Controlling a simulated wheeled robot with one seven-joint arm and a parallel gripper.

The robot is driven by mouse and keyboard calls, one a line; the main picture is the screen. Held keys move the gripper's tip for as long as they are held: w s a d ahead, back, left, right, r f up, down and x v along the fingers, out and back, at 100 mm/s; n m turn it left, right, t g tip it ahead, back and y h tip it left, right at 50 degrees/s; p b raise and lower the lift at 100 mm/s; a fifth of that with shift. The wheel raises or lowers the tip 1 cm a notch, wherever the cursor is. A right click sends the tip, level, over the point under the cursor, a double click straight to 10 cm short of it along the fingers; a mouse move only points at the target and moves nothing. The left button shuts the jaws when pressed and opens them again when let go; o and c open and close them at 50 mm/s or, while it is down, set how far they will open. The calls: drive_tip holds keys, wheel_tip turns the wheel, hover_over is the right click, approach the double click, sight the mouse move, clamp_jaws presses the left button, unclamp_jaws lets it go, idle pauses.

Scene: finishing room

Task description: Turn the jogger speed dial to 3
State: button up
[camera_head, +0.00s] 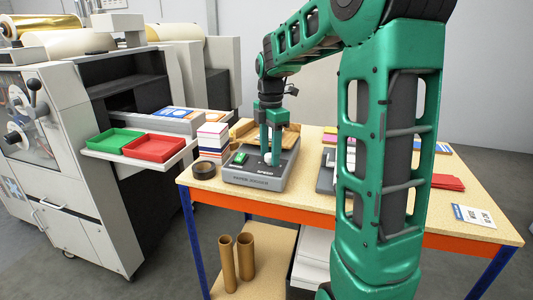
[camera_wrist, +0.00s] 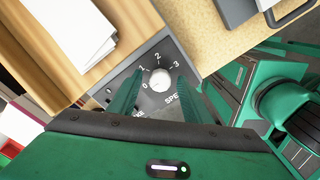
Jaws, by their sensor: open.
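The paper jogger (camera_head: 252,178) is a grey box on the wooden table, with a green switch (camera_head: 240,158) on its top left. Its speed dial (camera_wrist: 160,79) is a pale round knob with the figures 0, 1, 2 and 3 around it. I cannot make out which figure the dial points to. My gripper (camera_wrist: 168,84) is open, its two green fingers on either side of the dial with gaps between them and the knob. In the head view my gripper (camera_head: 270,150) points down over the jogger, and the dial (camera_head: 267,157) shows partly between the fingers.
A paper stack (camera_head: 212,140) and a dark roll (camera_head: 204,169) stand left of the jogger. A wooden tray (camera_wrist: 50,60) lies close beside it. Green (camera_head: 114,141) and red (camera_head: 153,147) trays sit on the machine shelf. My arm hides part of the table's right side.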

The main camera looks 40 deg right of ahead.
drive_tip(key=c, duration=1.1)
drive_tip(key=shift+o, duration=0.2)
drive_tip(key=shift+a, duration=0.1)
